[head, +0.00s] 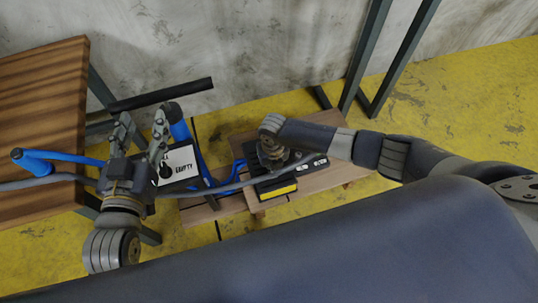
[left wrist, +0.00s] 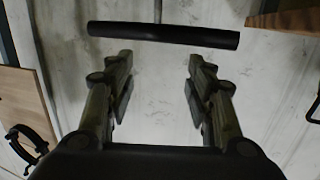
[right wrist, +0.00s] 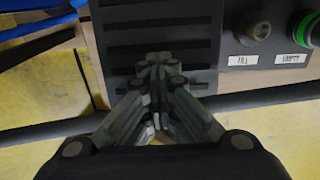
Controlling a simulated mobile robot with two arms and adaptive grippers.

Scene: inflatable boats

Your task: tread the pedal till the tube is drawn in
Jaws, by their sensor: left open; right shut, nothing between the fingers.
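A black ribbed pedal (right wrist: 160,25) with a yellow front strip (head: 283,191) sits on a low wooden board. Beside its ribs are a FILL port (right wrist: 257,30) and an EMPTY port (right wrist: 305,28) with a green ring. My right gripper (right wrist: 158,62) is shut and empty, its fingertips over the ribs; whether they press I cannot tell. In the head view its wrist hides part of the pedal. A blue tube (head: 70,159) and a grey hose (head: 60,182) run behind my left gripper.
A wooden table (head: 40,110) stands at the left. A black bar (head: 160,95) lies beyond my left gripper and also shows in the left wrist view (left wrist: 163,34). Dark metal posts (head: 375,60) stand by the wall. Yellow floor (head: 440,100) is clear at the right.

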